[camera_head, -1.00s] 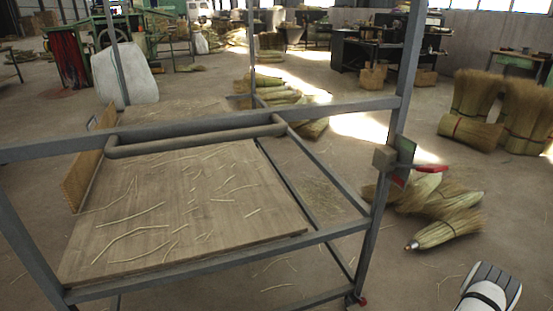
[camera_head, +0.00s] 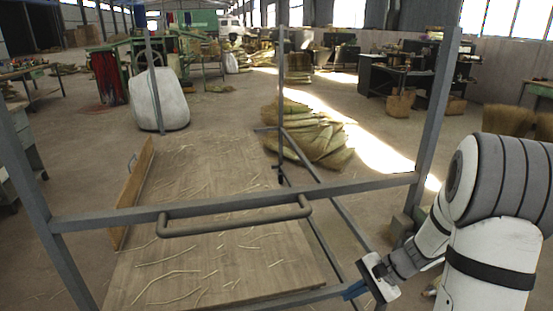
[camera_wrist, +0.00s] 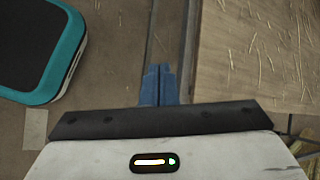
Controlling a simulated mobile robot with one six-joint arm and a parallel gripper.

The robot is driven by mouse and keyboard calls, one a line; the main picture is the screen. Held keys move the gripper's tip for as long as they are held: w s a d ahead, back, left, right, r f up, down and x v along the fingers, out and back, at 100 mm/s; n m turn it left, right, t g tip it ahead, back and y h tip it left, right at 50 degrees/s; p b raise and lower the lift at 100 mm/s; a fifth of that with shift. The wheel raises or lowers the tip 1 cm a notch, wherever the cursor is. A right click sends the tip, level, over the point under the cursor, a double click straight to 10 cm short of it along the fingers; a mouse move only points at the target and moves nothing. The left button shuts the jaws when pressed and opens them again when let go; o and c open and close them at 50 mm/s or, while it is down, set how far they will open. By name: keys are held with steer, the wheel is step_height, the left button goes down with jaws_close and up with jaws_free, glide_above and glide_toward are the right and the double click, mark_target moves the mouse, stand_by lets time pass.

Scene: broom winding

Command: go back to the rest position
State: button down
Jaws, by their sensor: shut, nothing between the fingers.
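My gripper (camera_head: 356,290) is at the lower right of the head view, at the end of my white and grey arm. Its blue fingers point left, near the front bar and right side of the metal cart. In the wrist view my gripper (camera_wrist: 159,84) shows its two blue fingers pressed together, with nothing between them. The fingers appear over or beside a grey metal bar, with the cart's wooden deck to their right. I cannot tell whether they touch the bar.
The cart frame (camera_head: 240,193) with its tube handle and wooden deck (camera_head: 200,262) fills the front. Broom bundles (camera_head: 310,135) lie on the floor beyond. A white sack (camera_head: 160,98) stands at the left. A teal-edged dark object (camera_wrist: 40,45) is at the wrist view's upper left.

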steer(key=s+a+r+n+h+p, duration=0.1)
steer(key=s+r+n+h+p, duration=0.1)
steer(key=s+r, duration=0.3)
steer(key=s+a+r+n+t+h+p, duration=0.1)
steer(key=s+r+n+h+p, duration=0.2)
steer(key=r, duration=1)
steer(key=s+a+r+n+h+p, duration=0.1)
steer(key=s+r+n+h+p, duration=0.2)
steer(key=s+r+n+p, duration=0.3)
step_height(320, 180, up, 3)
steer(key=shift+s+a+f, duration=0.1)
steer(key=shift+s+a, duration=0.25)
steer(key=shift+s, duration=0.1)
